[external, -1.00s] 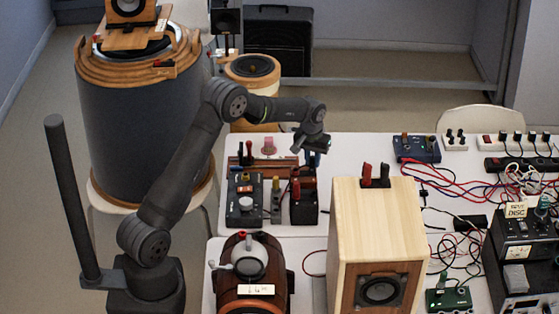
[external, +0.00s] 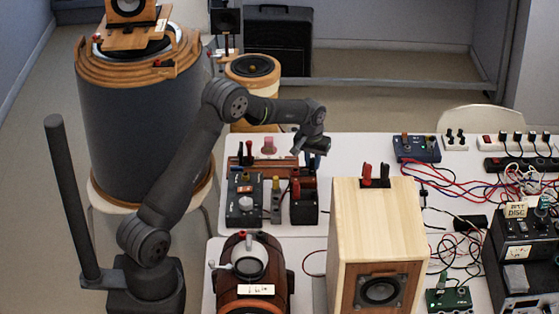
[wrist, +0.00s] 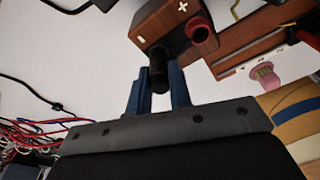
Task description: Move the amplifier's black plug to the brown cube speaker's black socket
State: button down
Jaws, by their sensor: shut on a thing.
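In the wrist view, my gripper (wrist: 159,92) has its two blue fingers closed around a black plug (wrist: 158,72). The plug lines up with the minus-marked side of a brown cube speaker (wrist: 165,22). A red socket (wrist: 199,30) sits beside it, by the plus mark. The black socket is hidden behind the plug, and I cannot tell how deep the plug sits. In the external view, my gripper (external: 315,150) is over the brown cube (external: 303,173), and its fingertips are hard to see. I cannot tell for sure which box is the amplifier.
A dark box with a white knob (external: 245,203) and a black box with red posts (external: 303,212) stand close by. A long wooden box with a pink post (external: 269,147) is behind. A tall pale wooden speaker (external: 375,215) stands at right. Tangled cables (external: 470,180) cover the far right.

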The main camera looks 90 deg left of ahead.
jog(key=shift+f, duration=0.1)
jog(key=c, duration=1.2)
grip_release()
jog(key=shift+c, duration=0.2)
jog(key=shift+r, duration=3.8)
jog(key=shift+f, duration=0.1)
notch_tip(320, 180, down, 7)
jog(key=shift+f, duration=0.2)
